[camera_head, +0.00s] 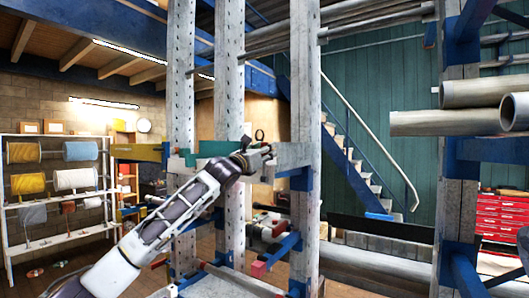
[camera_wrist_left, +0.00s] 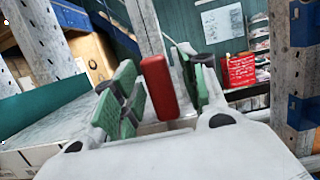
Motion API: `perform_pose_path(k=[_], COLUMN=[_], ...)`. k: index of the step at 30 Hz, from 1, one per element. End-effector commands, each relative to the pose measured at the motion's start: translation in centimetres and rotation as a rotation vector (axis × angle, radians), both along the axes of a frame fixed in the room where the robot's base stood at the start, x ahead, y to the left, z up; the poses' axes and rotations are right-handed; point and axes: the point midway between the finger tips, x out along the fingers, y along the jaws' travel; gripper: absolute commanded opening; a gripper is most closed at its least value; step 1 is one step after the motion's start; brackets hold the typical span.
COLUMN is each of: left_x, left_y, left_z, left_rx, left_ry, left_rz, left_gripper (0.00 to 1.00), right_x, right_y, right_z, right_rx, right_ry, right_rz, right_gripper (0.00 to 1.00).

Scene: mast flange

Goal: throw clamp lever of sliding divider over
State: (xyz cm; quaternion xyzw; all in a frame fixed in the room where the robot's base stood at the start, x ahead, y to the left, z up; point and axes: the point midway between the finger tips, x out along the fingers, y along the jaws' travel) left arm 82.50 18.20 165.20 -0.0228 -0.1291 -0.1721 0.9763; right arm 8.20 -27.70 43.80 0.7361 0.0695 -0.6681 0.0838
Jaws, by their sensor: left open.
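My left arm reaches up and to the right in the head view, with its gripper (camera_head: 262,151) between the grey uprights. In the left wrist view the left gripper (camera_wrist_left: 158,92) is open, its green-padded fingers apart. A red lever (camera_wrist_left: 157,86) stands between the fingers, slightly tilted, with a visible gap on its right side; I cannot tell whether the left finger touches it. A teal panel, seemingly the sliding divider (camera_wrist_left: 45,117), lies left of the fingers; a teal piece also shows in the head view (camera_head: 215,149). The lever's base is hidden by the gripper. My right gripper is not in view.
Perforated grey uprights (camera_head: 305,95) stand close around the left gripper. Grey pipes (camera_head: 450,122) stick out at the right. A spool rack (camera_head: 55,205) stands at the left, a red tool cabinet (camera_head: 500,213) at the far right, and stairs (camera_head: 345,150) behind.

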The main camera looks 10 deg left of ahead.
Motion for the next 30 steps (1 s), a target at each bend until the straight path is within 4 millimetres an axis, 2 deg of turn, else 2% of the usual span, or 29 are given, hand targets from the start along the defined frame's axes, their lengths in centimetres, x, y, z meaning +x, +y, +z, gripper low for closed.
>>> perform_pose_path(k=[10, 30], left_x=[-0.3, -3.3], left_y=[0.2, 1.3], left_z=[-0.1, -0.1], left_rx=[0.001, 0.0], left_ry=[0.001, 0.002], left_rz=[0.0, 0.001], left_gripper=[0.43, 0.43], right_x=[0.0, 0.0], right_y=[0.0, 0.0], right_z=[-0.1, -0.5], right_rx=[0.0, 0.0], right_ry=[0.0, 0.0], right_rz=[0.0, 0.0], right_gripper=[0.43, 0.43])
